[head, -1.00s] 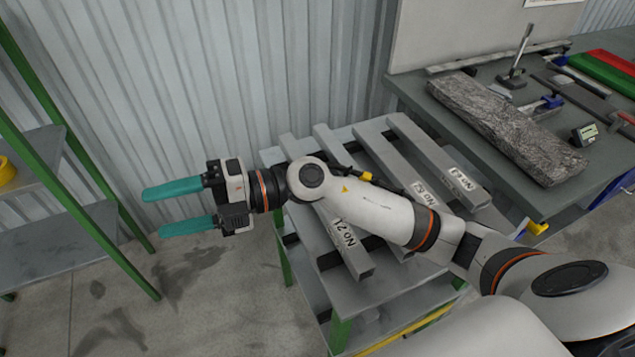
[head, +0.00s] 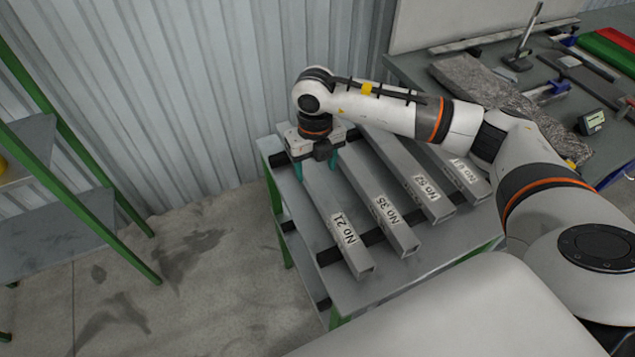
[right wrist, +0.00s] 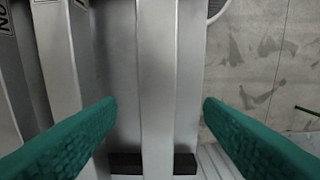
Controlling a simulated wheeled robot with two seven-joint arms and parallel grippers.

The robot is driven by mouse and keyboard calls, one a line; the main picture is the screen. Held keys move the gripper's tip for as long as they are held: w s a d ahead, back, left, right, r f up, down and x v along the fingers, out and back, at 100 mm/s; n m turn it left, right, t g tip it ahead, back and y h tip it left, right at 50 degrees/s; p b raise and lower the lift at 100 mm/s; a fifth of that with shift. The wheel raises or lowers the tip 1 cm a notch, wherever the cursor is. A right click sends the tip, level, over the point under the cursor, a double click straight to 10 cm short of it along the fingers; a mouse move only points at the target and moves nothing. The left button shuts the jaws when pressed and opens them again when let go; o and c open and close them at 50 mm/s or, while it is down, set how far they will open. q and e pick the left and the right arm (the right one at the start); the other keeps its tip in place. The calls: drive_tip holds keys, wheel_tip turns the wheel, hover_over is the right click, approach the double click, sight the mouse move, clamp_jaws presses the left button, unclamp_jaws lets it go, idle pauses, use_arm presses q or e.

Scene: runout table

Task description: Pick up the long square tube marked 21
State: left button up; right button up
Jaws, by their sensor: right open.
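The long square tube marked No 21 (head: 335,219) lies on the grey runout table (head: 350,294), leftmost of several parallel tubes, its label near the front end. My right gripper (head: 318,177) points down over the far part of this tube, with green fingers on either side of it. In the right wrist view, a grey tube (right wrist: 158,80) runs between the two open fingers (right wrist: 158,125), with a gap on each side. My left gripper is in neither view.
Tubes marked No 35 (head: 391,222) and No 52 (head: 431,195) lie close to the right, with another beyond. Dark crossbars lie beneath them. A workbench with a rough grey slab (head: 490,95) stands at right. A green-framed shelf (head: 75,150) stands left. Corrugated wall behind.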

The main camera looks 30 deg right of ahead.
sight(317, 182)
drive_tip(key=f+p, duration=0.1)
drive_tip(key=f, duration=0.1)
drive_tip(key=f+p, duration=0.1)
drive_tip(key=f, duration=0.2)
drive_tip(key=shift+s+d+f+p, duration=0.15)
drive_tip(key=shift+d+f+p, duration=0.05)
drive_tip(key=shift+f+p, duration=0.1)
drive_tip(key=shift+f, duration=0.25)
drive_tip(key=shift+r, duration=0.1)
clamp_jaws()
